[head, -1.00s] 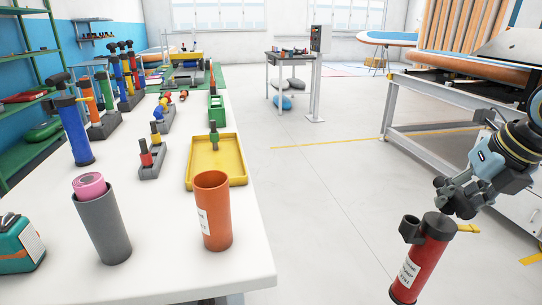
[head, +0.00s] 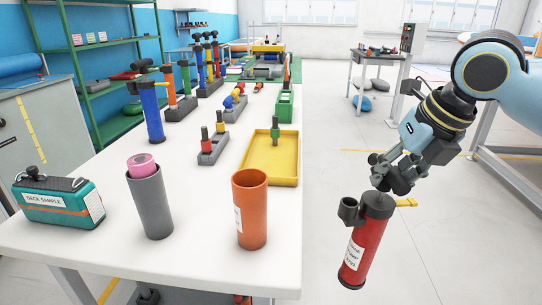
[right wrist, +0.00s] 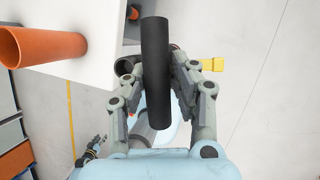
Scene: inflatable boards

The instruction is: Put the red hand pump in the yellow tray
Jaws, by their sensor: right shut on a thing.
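The red hand pump (head: 366,245), with a white label, a yellow side spout and a dark cap, hangs slightly tilted in the air right of the table. My right gripper (head: 393,180) is above it, shut on its black handle (right wrist: 157,70), which crosses between the fingers in the right wrist view. The yellow tray (head: 262,165) lies on the table near its right edge, left of the pump and apart from it. A small green and dark piece (head: 276,137) stands at the tray. A small gripper shape, probably my left gripper (right wrist: 95,146), shows low in the right wrist view; its jaws are unclear.
An orange tube (head: 250,215) stands at the near right of the white table (head: 205,255). A grey tube (head: 151,205) holding a pink roll and a teal case (head: 60,202) are to its left. A grey block with coloured pieces (head: 213,148) sits left of the tray.

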